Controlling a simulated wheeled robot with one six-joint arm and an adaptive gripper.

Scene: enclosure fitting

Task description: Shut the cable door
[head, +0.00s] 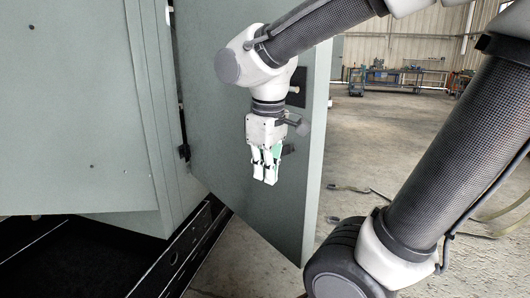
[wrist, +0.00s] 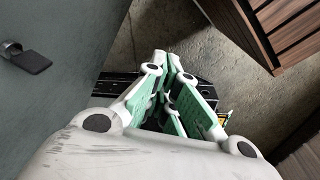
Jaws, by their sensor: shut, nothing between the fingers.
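The cable door (head: 215,130) is a tall grey-green panel that stands open, with a dark hinge at its left edge by the cabinet (head: 75,110). A black plate with a knob (head: 299,88) is on the door near its right edge, partly behind my arm. A small dark tab (head: 288,149) sits lower on the door. My gripper (head: 265,181) points down in front of the door face, shut and empty. In the wrist view the fingers (wrist: 168,62) are together, with the door (wrist: 60,110) on the left and a black tab (wrist: 30,60) on it. I cannot tell whether the gripper touches the door.
A black base frame (head: 185,250) runs along the floor under the cabinet. Concrete floor (head: 375,150) is open to the right of the door, with some cables (head: 365,190) on it. A workbench (head: 400,78) stands far back. A brown slatted object (wrist: 285,30) shows in the wrist view.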

